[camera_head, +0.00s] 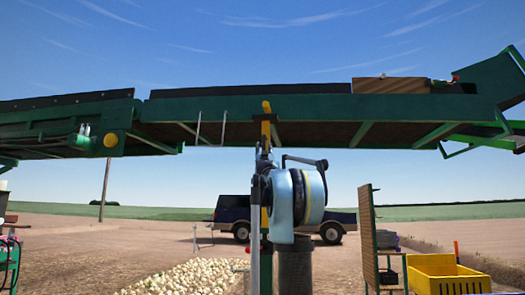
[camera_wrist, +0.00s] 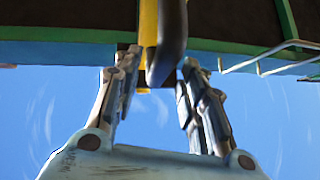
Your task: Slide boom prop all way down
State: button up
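The boom prop (camera_head: 266,128) is an upright post under the green conveyor boom (camera_head: 400,107). The bar's lower end appears between or just beyond the fingertips; I cannot tell the depth. No contact shows. In the head view the fingers are hard to make out behind my arm.
A dark pickup truck (camera_head: 232,218) stands behind on bare soil. A pile of onions (camera_head: 195,277) lies at lower left. A wooden panel (camera_head: 367,235) and a yellow crate (camera_head: 447,276) stand at right. A metal bracket (camera_wrist: 270,58) hangs from the boom right of my fingers.

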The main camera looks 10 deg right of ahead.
jog(key=shift+x, duration=1.45)
grip_shut()
